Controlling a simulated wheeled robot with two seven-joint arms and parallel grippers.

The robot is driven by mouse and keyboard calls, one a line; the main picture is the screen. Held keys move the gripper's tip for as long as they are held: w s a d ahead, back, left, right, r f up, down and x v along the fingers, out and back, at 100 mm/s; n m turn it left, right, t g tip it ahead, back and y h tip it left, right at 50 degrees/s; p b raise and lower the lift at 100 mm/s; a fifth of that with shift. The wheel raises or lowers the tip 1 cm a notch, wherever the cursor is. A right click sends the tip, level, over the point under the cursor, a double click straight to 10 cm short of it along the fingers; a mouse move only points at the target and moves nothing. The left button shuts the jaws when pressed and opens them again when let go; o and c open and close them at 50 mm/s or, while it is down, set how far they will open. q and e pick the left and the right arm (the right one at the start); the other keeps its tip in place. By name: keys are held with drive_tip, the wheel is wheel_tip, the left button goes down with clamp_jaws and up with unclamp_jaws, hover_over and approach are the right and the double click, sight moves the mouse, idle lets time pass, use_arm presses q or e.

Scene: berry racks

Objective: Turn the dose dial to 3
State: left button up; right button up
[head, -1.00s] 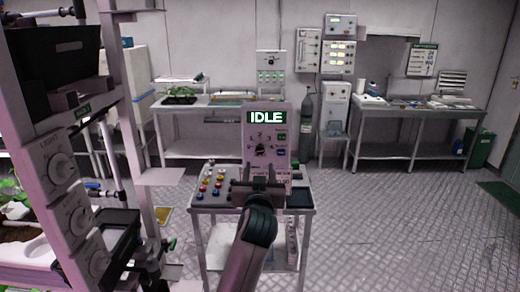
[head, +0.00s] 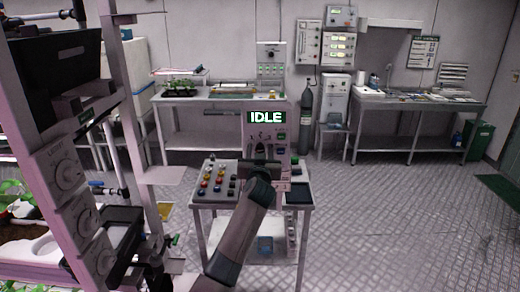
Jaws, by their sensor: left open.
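The dose dial sits on the front of an upright pale panel (head: 284,118) on a small cart. The panel's lit screen (head: 266,117) reads IDLE. Only some of the scale marks around the dial show above my gripper; the knob is mostly hidden, and its pointer cannot be read. My left gripper (head: 261,152) is open right in front of the dial, with its fingers toward it. I cannot tell whether the fingers touch the knob. My right gripper is not in view.
The cart top (head: 240,203) holds a box of coloured buttons (head: 216,181) left of my arm and a dark pad (head: 298,194) at right. A rack with round knobs (head: 68,172) stands close at left. The floor at right is clear.

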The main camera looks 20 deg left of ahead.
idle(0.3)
use_arm(q)
drive_tip(key=c, duration=1.1)
drive_tip(key=shift+o, duration=0.2)
